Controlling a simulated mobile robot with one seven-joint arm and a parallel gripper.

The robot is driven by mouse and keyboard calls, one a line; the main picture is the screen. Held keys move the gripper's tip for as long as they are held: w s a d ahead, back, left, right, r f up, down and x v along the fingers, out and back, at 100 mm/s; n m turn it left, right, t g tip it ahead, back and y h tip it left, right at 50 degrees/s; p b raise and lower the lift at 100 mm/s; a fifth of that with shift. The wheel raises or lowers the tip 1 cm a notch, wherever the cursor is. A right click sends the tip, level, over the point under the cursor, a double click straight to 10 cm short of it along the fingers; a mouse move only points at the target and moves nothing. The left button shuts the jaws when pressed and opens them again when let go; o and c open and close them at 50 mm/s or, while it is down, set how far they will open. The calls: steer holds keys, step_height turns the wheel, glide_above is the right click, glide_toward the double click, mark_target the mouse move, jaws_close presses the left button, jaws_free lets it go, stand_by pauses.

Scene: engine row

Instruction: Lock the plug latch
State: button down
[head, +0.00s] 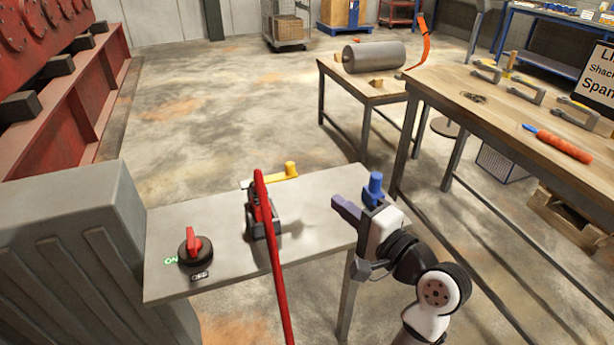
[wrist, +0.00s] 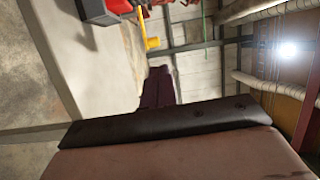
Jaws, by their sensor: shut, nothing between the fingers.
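The plug (head: 264,215) is a dark housing standing on a grey bench, with a thick red cable or bar rising across it. A yellow latch lever (head: 274,178) with an upright knob lies at its far side, pointing right. The latch also shows at the top of the wrist view (wrist: 152,43), beside red and dark plug parts. The red part hides some of the plug and latch. My gripper (head: 340,205) is right of the plug, above the bench's right end, apart from both. Its purple fingers, also in the wrist view (wrist: 158,77), are shut and empty, pointing left.
A rotary switch (head: 194,246) with a red handle and ON/OFF labels sits on the grey bench (head: 225,275), left of the plug. A grey ribbed cabinet (head: 65,260) stands at left. Wooden workbenches (head: 500,100) with tools stand at right. Bench space between plug and gripper is clear.

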mark_target(293, 168)
steer(key=shift+s+d+f+m, duration=0.3)
steer(key=shift+s+d+f, duration=0.05)
steer(key=shift+s+d, duration=0.15)
steer(key=shift+w, duration=0.15)
steer(key=p+x, duration=0.3)
steer(key=x, duration=1.1)
steer(key=shift+f, duration=0.1)
